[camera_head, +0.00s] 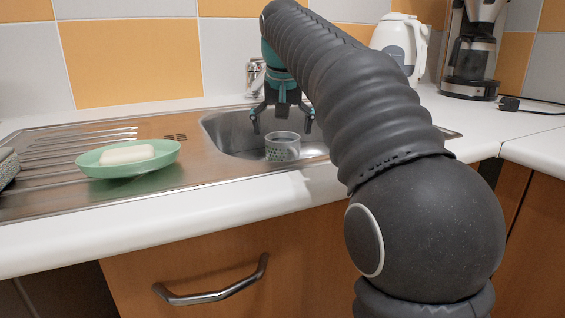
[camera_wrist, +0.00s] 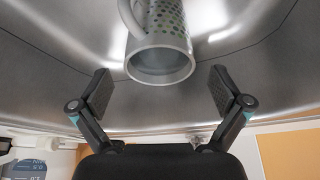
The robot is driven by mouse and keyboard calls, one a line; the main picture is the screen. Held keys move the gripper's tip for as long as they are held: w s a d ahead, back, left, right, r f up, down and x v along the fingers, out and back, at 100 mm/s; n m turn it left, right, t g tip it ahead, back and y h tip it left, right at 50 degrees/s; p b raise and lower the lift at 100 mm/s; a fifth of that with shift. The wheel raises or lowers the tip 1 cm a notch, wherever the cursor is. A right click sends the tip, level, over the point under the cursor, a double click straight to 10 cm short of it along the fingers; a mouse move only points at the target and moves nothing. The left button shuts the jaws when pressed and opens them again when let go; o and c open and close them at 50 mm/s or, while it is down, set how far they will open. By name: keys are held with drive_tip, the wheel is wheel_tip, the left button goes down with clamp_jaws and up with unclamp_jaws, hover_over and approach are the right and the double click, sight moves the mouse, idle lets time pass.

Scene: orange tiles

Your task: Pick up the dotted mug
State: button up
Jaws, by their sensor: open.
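The dotted mug (camera_head: 282,147) is in the sink basin in the head view, grey-white with dark dots. In the wrist view the mug (camera_wrist: 168,25) shows at the top centre, its rim towards the camera and its handle on the left. My gripper (camera_head: 281,122) is open and empty, pointing down just above the mug in the head view. In the wrist view my gripper's two fingers (camera_wrist: 160,92) are spread wide, with the mug's rim ahead of the gap and apart from both pads.
The steel sink basin (camera_head: 228,128) surrounds the mug, with its tap (camera_head: 256,73) behind. A green dish (camera_head: 98,168) with white soap (camera_head: 127,154) stands on the drainer at left. A white kettle (camera_head: 399,42) and coffee maker (camera_head: 472,55) stand at back right.

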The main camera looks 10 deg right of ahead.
sight(283, 149)
drive_tip(key=shift+b+x, duration=0.95)
drive_tip(key=shift+x, duration=2.45)
drive_tip(key=shift+r, duration=0.1)
drive_tip(key=c, duration=1.6)
